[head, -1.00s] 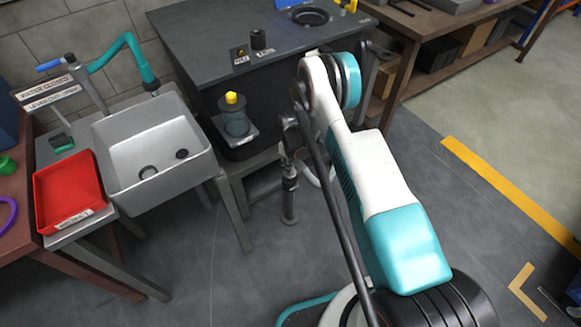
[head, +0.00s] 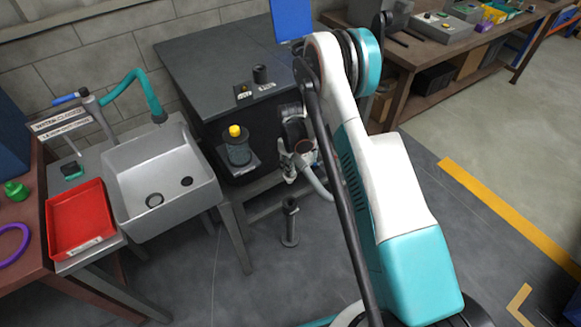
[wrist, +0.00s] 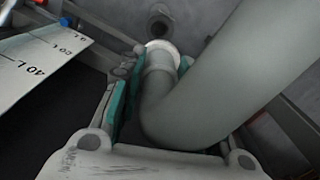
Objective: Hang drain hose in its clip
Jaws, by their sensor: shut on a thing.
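My gripper (head: 298,152) is in front of the dark bench, above and apart from the short dark upright pipe (head: 289,222) on the floor. It is shut on a grey drain hose (head: 318,184), which hangs in a bend below and right of it. In the wrist view the hose (wrist: 195,90) fills the middle and right and passes between the teal finger pads (wrist: 150,90). Its pale-ringed end points away from me, and a dark round opening lies beyond it. I cannot make out the clip in either view.
A dark bench (head: 205,62) stands behind my gripper, with a yellow-capped container (head: 237,150) on a low shelf. A grey sink (head: 160,170) and red tray (head: 78,222) are at left. A scale plate marked 40 L (wrist: 40,62) is close by. Floor at right is open.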

